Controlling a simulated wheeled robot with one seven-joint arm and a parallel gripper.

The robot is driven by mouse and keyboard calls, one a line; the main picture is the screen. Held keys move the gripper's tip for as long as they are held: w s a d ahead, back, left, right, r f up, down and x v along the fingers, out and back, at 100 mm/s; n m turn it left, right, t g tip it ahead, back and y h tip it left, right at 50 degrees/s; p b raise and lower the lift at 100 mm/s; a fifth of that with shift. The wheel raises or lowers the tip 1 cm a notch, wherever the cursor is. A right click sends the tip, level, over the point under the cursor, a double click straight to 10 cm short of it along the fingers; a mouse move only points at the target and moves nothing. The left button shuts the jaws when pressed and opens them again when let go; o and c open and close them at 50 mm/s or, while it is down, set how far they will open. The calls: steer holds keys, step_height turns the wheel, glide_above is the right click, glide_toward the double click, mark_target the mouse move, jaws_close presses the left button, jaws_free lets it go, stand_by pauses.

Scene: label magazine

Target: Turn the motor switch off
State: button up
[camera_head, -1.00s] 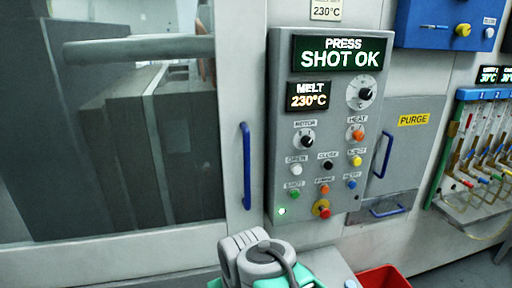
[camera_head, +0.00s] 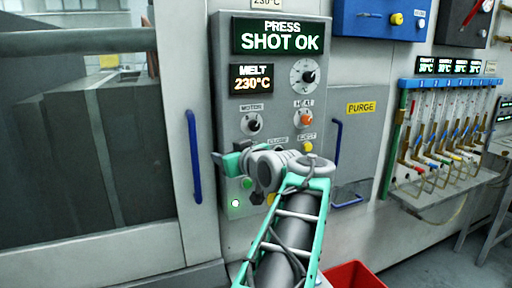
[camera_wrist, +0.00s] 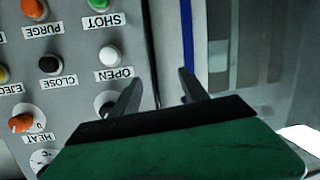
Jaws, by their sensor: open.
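The motor switch (camera_head: 252,124) is a black round knob under a MOTOR label, on the grey press control panel (camera_head: 224,100). My gripper (camera_head: 216,158) is in front of the panel, below and left of the knob in the head view. In the wrist view, which shows the panel upside down, my gripper (camera_wrist: 160,80) is open and empty. The motor knob (camera_wrist: 103,100) is partly hidden behind its left finger there. I cannot tell whether they touch. The knob's pointer direction is too small to read.
The orange heat knob (camera_head: 306,119) is right of the motor switch. A white open button (camera_wrist: 109,56) and black close button (camera_wrist: 49,64) are close by. A blue handle (camera_head: 194,156) stands left of the panel. A red bin (camera_head: 352,276) is at the bottom. The screen reads SHOT OK.

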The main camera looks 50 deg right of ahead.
mark_target(256, 127)
steer(key=s+d+r+t+h+b, duration=0.1)
steer(key=s+d+r+h, duration=0.2)
steer(key=s+d+r, duration=0.35)
steer(key=w+d, duration=0.1)
steer(key=w+d+f+p, duration=0.1)
steer(key=w, duration=0.1)
steer(key=w+d, duration=0.2)
steer(key=shift+d+f+p, duration=0.1)
steer(key=shift+f+p, duration=0.2)
steer(key=shift+p, duration=0.05)
jaws_close()
